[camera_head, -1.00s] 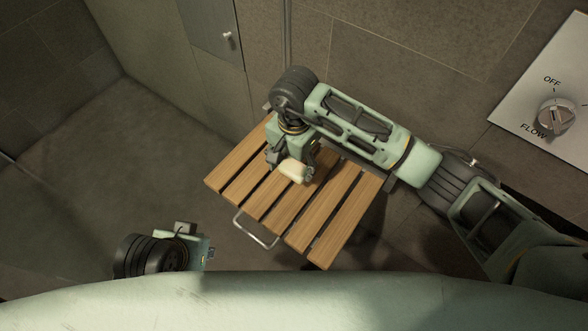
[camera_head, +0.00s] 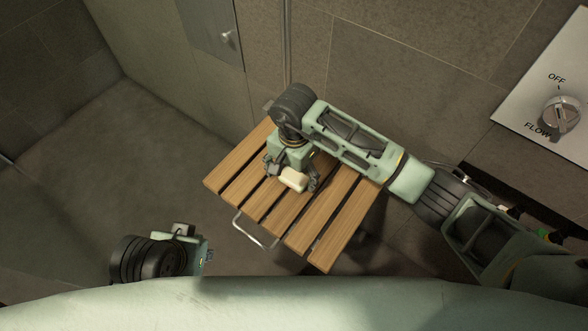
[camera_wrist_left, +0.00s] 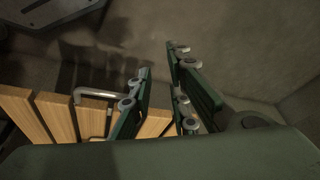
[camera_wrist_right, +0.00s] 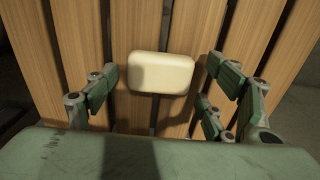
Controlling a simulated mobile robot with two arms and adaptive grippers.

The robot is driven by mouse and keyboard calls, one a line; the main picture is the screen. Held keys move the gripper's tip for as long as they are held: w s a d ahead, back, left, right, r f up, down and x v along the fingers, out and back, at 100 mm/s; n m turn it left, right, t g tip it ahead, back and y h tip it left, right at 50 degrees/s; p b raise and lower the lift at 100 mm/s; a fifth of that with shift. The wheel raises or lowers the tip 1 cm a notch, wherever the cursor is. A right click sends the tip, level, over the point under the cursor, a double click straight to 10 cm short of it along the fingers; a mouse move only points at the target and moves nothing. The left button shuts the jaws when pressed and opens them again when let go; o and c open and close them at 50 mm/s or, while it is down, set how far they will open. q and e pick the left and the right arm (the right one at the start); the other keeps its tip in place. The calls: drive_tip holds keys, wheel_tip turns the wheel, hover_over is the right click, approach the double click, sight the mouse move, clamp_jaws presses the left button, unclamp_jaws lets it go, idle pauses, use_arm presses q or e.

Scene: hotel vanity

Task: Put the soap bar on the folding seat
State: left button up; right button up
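The cream soap bar (camera_head: 293,179) is at the slatted wooden folding seat (camera_head: 335,222), between the fingers of my right gripper (camera_head: 291,178). In the right wrist view the soap bar (camera_wrist_right: 161,73) appears to rest on the slats (camera_wrist_right: 60,40). The right gripper's fingers (camera_wrist_right: 163,90) are spread wide, with a gap on each side of the soap. My left gripper (camera_head: 207,254) is low at the left in the head view, away from the seat. In the left wrist view its fingers (camera_wrist_left: 160,92) are apart with nothing between them.
The seat has a metal bar handle (camera_head: 254,234) at its front edge. A wall plate with a flow knob (camera_head: 561,116) is at the upper right. A cabinet door with a small knob (camera_head: 226,36) is at the back. The floor at left is clear.

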sight(294, 176)
use_arm(q)
drive_tip(key=shift+r, duration=0.1)
use_arm(e)
drive_tip(key=shift+r, duration=0.1)
drive_tip(key=shift+r+p, duration=0.25)
drive_tip(key=shift+p, duration=0.1)
wheel_tip(294, 176, up, 5)
drive_tip(key=shift+w+p, duration=0.1)
drive_tip(key=shift+p, duration=0.35)
use_arm(q)
drive_tip(key=x, duration=0.3)
drive_tip(key=shift+w+d+p, duration=0.1)
drive_tip(key=shift+w+p, duration=0.05)
drive_tip(key=shift+p, duration=0.25)
use_arm(e)
wheel_tip(294, 176, up, 7)
drive_tip(key=shift+f, duration=0.15)
